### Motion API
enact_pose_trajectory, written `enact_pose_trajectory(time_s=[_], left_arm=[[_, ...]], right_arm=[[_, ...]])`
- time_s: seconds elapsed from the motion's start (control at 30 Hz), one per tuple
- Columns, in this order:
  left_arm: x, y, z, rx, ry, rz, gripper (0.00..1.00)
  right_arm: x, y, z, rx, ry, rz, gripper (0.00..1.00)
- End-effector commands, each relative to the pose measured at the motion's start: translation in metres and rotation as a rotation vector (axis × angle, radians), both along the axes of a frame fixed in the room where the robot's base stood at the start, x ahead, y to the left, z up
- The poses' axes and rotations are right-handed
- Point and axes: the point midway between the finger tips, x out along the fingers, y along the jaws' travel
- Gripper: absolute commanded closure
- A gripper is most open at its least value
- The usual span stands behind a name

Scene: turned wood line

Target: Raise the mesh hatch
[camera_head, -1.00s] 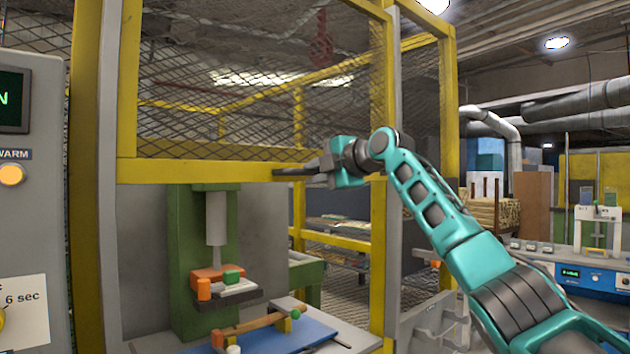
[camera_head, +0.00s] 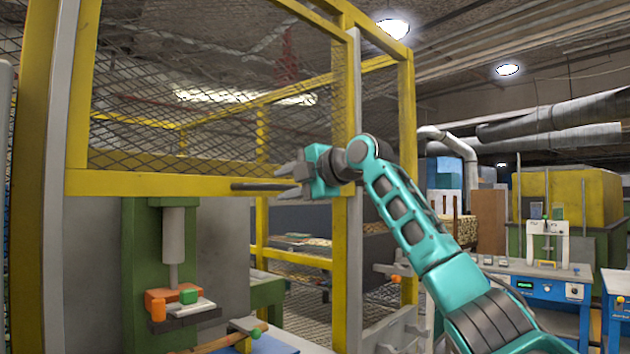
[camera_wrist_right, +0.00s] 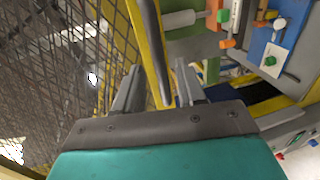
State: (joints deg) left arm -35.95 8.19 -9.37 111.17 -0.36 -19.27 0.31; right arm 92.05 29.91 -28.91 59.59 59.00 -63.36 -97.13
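The mesh hatch (camera_head: 190,95) is a dark wire panel in a yellow frame, standing upright across the front of a press cage. Its yellow bottom rail (camera_head: 140,184) is level, above the press opening. A dark bar handle (camera_head: 255,187) runs along that rail near its right end. My right gripper (camera_head: 288,182) is at the handle's right end. In the right wrist view, the open fingers (camera_wrist_right: 157,64) stand apart on either side of the grey handle (camera_wrist_right: 150,35), with gaps visible. Contact cannot be told. My left gripper is out of view.
Below the hatch stands a green press (camera_head: 145,250) with orange and green blocks under its ram. A yellow post (camera_head: 347,220) rises close behind my right gripper. A blue-fronted bench (camera_head: 545,290) stands farther right.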

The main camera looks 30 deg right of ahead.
Motion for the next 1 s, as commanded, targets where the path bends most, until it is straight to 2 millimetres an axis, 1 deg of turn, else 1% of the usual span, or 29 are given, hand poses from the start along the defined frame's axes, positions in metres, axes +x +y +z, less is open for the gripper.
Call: enact_pose_trajectory(time_s=[0.03,0.2,0.3,0.4,0.6,1.0], left_arm=[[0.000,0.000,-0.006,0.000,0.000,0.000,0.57],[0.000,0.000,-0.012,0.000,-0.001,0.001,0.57],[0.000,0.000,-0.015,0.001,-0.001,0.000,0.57],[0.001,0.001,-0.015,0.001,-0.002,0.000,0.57],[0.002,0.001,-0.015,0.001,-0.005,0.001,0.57],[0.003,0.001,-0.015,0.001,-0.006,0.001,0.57]], right_arm=[[-0.010,-0.005,-0.001,-0.002,-0.004,-0.002,0.60],[-0.044,-0.017,0.007,-0.001,-0.002,-0.003,0.60],[-0.060,-0.022,0.011,-0.002,-0.002,-0.003,0.60],[-0.071,-0.026,0.015,0.000,0.000,-0.002,0.60],[-0.080,-0.029,0.017,0.000,0.001,0.000,0.60],[-0.080,-0.029,0.017,0.000,0.001,0.000,0.60]])
